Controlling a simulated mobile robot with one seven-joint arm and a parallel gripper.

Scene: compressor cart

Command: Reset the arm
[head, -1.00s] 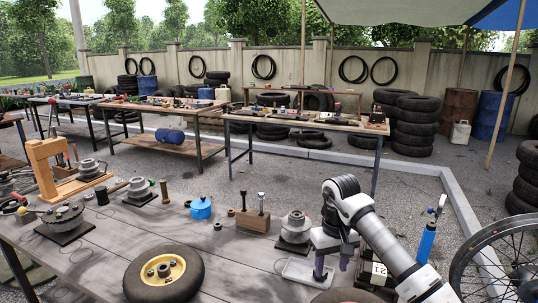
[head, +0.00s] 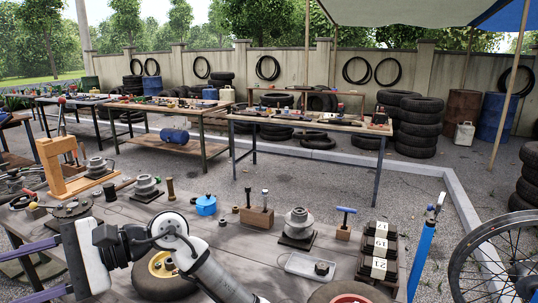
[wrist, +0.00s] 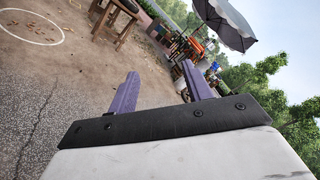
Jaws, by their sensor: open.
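My arm crosses the front of the workbench (head: 215,240) in the head view. My gripper (head: 14,275) is at the lower left, turned sideways, with its purple fingers pointing left at the picture's edge. In the wrist view my gripper (wrist: 160,71) shows two purple fingers spread apart with nothing between them. That view looks out over open ground. The clear shallow tray (head: 298,264) lies on the bench well to the right of my gripper, with a small dark part (head: 322,268) in it.
A yellow-hubbed wheel (head: 150,278) is partly hidden behind my arm. An orange press (head: 57,165), a blue pot (head: 206,205), a wooden block with upright tools (head: 257,217) and numbered dark boxes (head: 378,268) stand on the bench. A spoked wheel (head: 495,255) is at the right.

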